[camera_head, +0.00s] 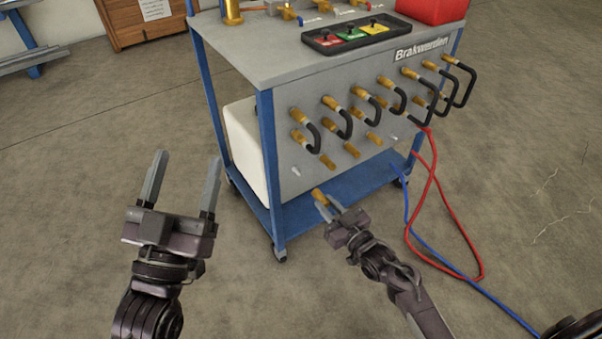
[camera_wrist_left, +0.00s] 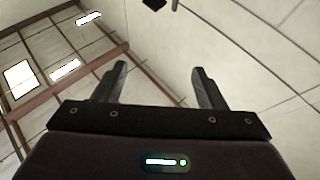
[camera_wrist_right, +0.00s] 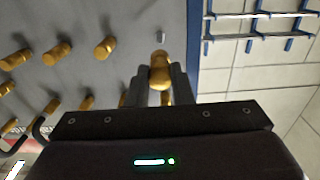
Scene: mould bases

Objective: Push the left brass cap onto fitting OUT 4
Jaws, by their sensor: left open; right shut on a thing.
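The grey front panel (camera_head: 285,120) of the bench carries rows of brass fittings and caps. A bare silver stub (camera_head: 296,171) sticks out at its lower left; in the right wrist view the stub (camera_wrist_right: 162,38) lies just beyond the cap. No OUT 4 label is legible. My right gripper (camera_head: 328,205) is shut on a brass cap (camera_head: 319,195), held in front of and below the panel's lower left, apart from the stub. The cap (camera_wrist_right: 160,68) shows between the fingers. My left gripper (camera_head: 182,180) is open and empty, left of the bench.
Several black hoses (camera_head: 344,125) loop between brass fittings. Lower brass pieces (camera_head: 352,151) stand right of the stub. A blue leg (camera_head: 270,165) bounds the panel's left. Red (camera_head: 437,180) and blue (camera_head: 440,258) hoses trail on the floor. The floor left of the bench is clear.

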